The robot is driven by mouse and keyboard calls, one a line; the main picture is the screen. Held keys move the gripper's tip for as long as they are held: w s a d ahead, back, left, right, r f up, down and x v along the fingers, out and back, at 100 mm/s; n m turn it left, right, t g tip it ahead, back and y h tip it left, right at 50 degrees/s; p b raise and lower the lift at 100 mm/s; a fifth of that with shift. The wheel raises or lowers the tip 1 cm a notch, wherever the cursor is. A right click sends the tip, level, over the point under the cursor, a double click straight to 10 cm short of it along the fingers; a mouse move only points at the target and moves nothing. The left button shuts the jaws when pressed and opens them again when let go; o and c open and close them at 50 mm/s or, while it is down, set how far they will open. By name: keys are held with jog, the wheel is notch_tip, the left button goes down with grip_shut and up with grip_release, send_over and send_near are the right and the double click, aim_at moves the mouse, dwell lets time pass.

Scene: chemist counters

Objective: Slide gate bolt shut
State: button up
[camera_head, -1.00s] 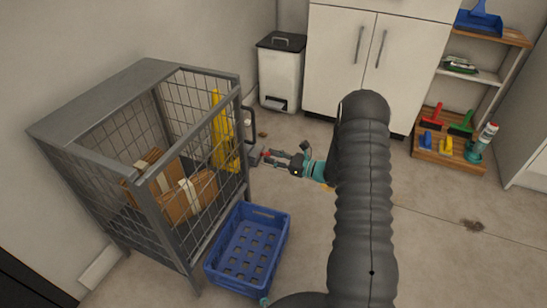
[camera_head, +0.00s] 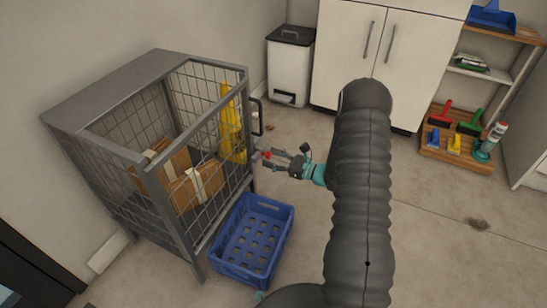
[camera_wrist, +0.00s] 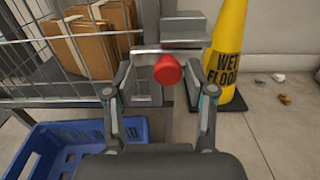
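The gate bolt's red knob (camera_wrist: 167,69) sits in front of a grey metal plate and bar on the cage (camera_head: 101,147). In the wrist view it appears between the two fingers of my gripper (camera_wrist: 168,88), with a gap on each side. The fingers are open and hold nothing. In the head view, my gripper (camera_head: 281,159) points left at the red knob (camera_head: 267,155) on the cage's right front side. I cannot tell from these views how far the bolt is slid.
A blue crate (camera_head: 288,229) stands on the floor below my gripper, by the cage. A yellow wet-floor sign (camera_wrist: 228,45) stands behind the bolt. Cardboard boxes (camera_head: 183,193) lie inside the cage.

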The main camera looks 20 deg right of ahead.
jog(key=shift+d, duration=0.25)
jog(key=shift+s+d, duration=0.15)
jog(key=shift+d, duration=0.1)
jog(key=v, duration=1.1)
jog(key=shift+s, duration=0.2)
